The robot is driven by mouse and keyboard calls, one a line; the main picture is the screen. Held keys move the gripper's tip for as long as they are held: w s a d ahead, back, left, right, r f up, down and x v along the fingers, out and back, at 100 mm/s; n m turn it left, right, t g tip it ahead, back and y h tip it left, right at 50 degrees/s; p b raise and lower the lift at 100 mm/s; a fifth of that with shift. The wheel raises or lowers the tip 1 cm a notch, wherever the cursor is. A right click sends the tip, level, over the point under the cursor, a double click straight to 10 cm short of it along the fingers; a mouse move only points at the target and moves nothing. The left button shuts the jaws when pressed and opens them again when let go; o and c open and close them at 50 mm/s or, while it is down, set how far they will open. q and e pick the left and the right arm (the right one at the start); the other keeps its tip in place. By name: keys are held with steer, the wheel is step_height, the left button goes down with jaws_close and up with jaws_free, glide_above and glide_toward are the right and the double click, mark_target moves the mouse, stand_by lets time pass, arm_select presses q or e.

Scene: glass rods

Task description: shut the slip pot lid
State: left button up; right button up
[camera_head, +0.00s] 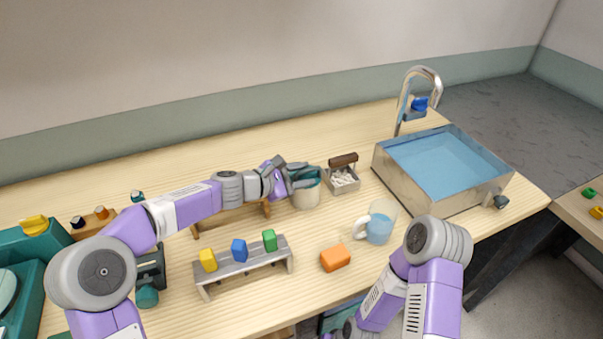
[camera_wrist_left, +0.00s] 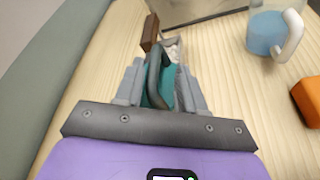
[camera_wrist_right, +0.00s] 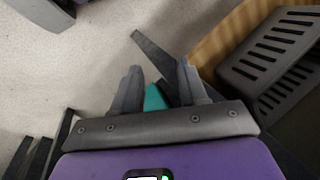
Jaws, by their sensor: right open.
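In the left wrist view, a teal part (camera_wrist_left: 168,92) with a dark grey curved loop (camera_wrist_left: 156,75) lies between the spread fingers of my left gripper (camera_wrist_left: 161,75). Whether the fingers touch the loop, and how far the lid stands open, I cannot tell. My right gripper (camera_wrist_right: 160,75) is open and empty, low over the floor.
A small tray with a brown handle (camera_head: 343,160) stands right behind the pot. A glass jug of blue liquid (camera_head: 379,224), an orange block (camera_head: 335,258) and a rack with coloured blocks (camera_head: 243,265) stand in front. A water-filled sink (camera_head: 394,180) is at right.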

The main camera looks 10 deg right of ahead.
arm_select(q)
steer(key=shift+r, duration=0.15)
steer(key=shift+a, duration=0.1)
steer(key=p+v, duration=0.1)
steer(key=v, duration=0.6)
steer(key=shift+s+a, duration=0.1)
steer(key=shift+s, duration=0.05)
steer(key=b+x, duration=0.1)
steer(key=x, duration=0.6)
steer(key=shift+d+r, duration=0.1)
steer(key=shift+d, duration=0.15)
steer(key=shift+w+r, duration=0.15)
steer(key=shift+w, duration=0.1)
